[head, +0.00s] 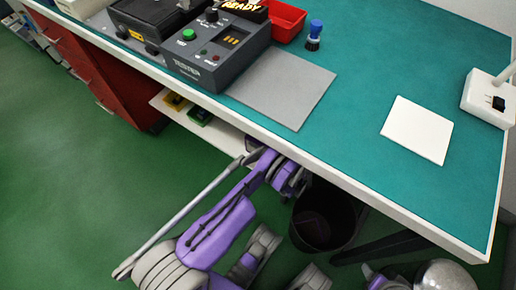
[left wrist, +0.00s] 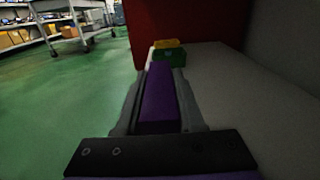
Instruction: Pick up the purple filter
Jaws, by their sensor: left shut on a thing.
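The purple filter (left wrist: 158,95) is a long block between the two grey fingers of my left gripper (left wrist: 160,76) in the left wrist view. The gripper is shut on it, at the pale shelf (left wrist: 225,95) under the bench. In the head view my left gripper (head: 256,153) is at the shelf's right part, partly hidden by the bench edge. I cannot tell whether the filter still touches the shelf. My right gripper does not show.
A yellow block (head: 175,101) and a green block (head: 200,115) lie on the shelf farther left. Red drawers (head: 85,70) stand at its left end. The bench top (head: 350,75) is above, with a tester (head: 215,48). A dark bin (head: 330,215) stands right of my left gripper.

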